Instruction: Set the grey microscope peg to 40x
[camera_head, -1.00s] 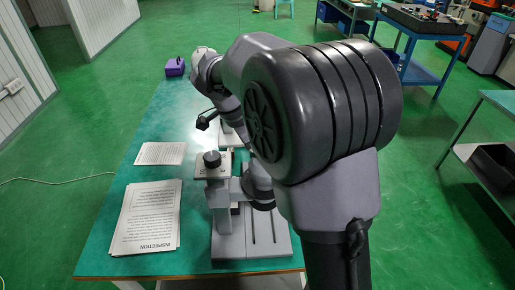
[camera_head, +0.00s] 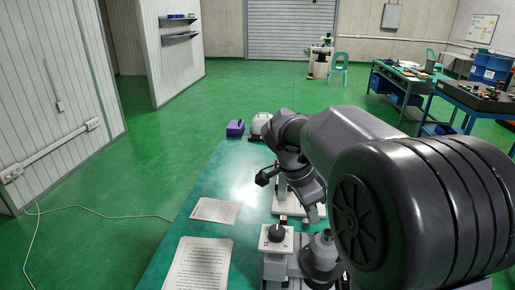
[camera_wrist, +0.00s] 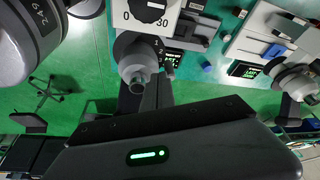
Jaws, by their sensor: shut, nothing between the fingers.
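The near grey microscope (camera_head: 275,268) stands at the table's front. A black knob (camera_head: 277,234) sits on its pale top plate, beside a dark grey round part (camera_head: 322,252). In the wrist view, a pale plate with a black knob (camera_wrist: 150,13) bears the marks 0 and 30. A grey cylinder (camera_wrist: 138,66) is below it. A large grey round part (camera_wrist: 22,40) fills the upper left. I cannot make out the peg or a 40x mark. My gripper (camera_head: 315,212) is above and behind the near microscope. Its shut, empty fingers (camera_wrist: 148,84) show dark in the wrist view, apparently near the cylinder.
A second instrument with a white base (camera_head: 318,211) stands behind. It seems to be the one with a blue block (camera_wrist: 273,51) in the wrist view. Printed sheets (camera_head: 201,266) lie on the left of the green table (camera_head: 158,270). A purple box (camera_head: 235,128) is at its far end.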

